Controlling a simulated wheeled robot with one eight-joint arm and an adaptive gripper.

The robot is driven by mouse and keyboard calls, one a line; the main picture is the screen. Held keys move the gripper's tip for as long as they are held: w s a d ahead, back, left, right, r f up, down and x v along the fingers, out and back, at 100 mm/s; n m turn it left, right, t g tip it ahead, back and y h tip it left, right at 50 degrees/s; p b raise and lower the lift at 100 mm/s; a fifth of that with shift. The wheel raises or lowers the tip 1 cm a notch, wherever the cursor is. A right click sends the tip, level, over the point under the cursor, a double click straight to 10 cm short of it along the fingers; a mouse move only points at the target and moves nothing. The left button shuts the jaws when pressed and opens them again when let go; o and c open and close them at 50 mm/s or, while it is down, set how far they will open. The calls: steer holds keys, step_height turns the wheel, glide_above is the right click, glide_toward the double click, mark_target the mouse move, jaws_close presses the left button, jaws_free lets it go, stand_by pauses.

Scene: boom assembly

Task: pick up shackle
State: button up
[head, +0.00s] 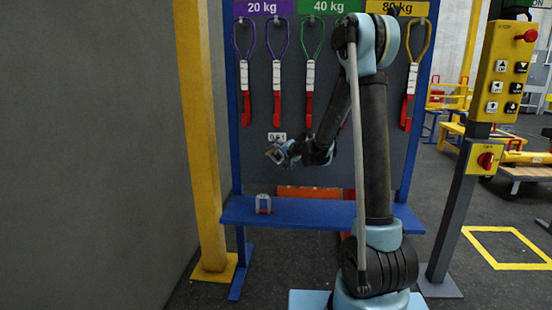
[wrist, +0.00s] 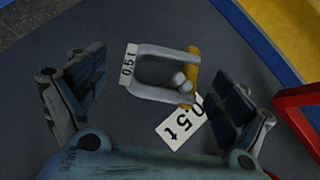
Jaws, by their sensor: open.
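A grey U-shaped shackle (wrist: 160,75) with a yellow pin (wrist: 191,75) shows in the wrist view, in front of a dark grey panel. In the head view my gripper (head: 278,153) is near the panel, just below a white label (head: 277,136). I cannot make out this shackle clearly there.
A grey and red shackle-like piece (head: 263,204) stands on the blue shelf (head: 320,214). Several slings with red ends hang on the panel above. A yellow column (head: 198,130) stands left, a control post (head: 462,180) right. A red part (wrist: 300,115) is at the wrist view's right edge.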

steer(key=shift+x, duration=1.35)
steer(key=shift+c, duration=0.4)
steer(key=c, duration=1.4)
steer(key=shift+o, duration=0.2)
steer(key=shift+r, duration=0.15)
steer(key=shift+r, duration=0.65)
steer(key=s, duration=1.8)
steer(key=shift+a, duration=0.3)
